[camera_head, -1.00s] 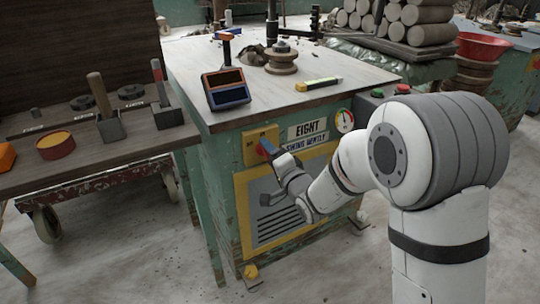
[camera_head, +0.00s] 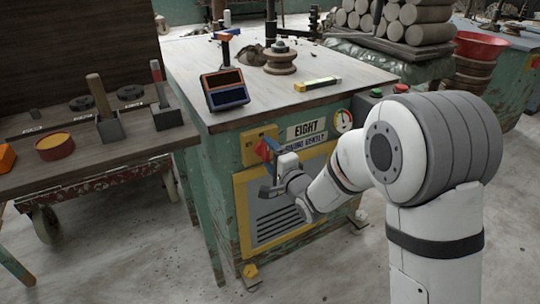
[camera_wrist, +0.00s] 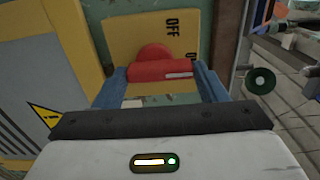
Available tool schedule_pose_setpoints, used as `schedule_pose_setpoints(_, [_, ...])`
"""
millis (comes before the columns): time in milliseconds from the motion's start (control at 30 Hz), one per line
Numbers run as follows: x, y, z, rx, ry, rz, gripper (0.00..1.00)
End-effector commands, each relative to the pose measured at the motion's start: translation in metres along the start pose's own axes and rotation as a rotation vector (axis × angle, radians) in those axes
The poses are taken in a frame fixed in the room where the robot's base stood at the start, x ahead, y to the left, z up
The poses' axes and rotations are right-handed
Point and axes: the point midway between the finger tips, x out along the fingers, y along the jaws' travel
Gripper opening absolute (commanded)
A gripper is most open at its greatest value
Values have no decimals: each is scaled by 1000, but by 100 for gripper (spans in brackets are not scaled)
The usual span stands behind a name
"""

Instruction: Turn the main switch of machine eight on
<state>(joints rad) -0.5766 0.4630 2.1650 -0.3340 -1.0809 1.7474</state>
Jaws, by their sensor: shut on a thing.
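Machine eight (camera_head: 210,160) is a green cabinet with an "EIGHT" nameplate (camera_head: 306,129). Its main switch is a red rotary handle (camera_head: 261,149) on a yellow plate (camera_head: 247,141) at the front's upper left. In the wrist view, the red handle (camera_wrist: 158,70) lies between the two blue fingers of my gripper (camera_wrist: 163,82), which is shut on it. The handle's white mark points right there, towards a label partly hidden by a finger; it begins with "O". "OFF" reads clearly above on the plate (camera_wrist: 125,38).
A gauge (camera_head: 343,121) and a green button (camera_head: 376,93) are to the right of the nameplate. A louvred panel (camera_head: 270,215) lies below. A wooden bench (camera_head: 60,165) with tools stands left. A yellow warning triangle (camera_wrist: 43,114) shows in the wrist view.

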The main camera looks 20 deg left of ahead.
Motion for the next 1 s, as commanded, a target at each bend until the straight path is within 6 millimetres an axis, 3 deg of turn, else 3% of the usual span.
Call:
schedule_pose_setpoints(100, [1, -1, 1, 1, -2, -2, 43])
schedule_pose_setpoints(133, [1, -1, 1, 1, -2, -2, 68])
schedule_pose_setpoints(367, [0, -1, 0, 1, -1, -1, 87])
schedule_pose_setpoints(667, [-3, -1, 0, 0, 0, 0, 87])
schedule_pose_setpoints(1000, [-56, -2, 0, 1, 1, 1, 87])
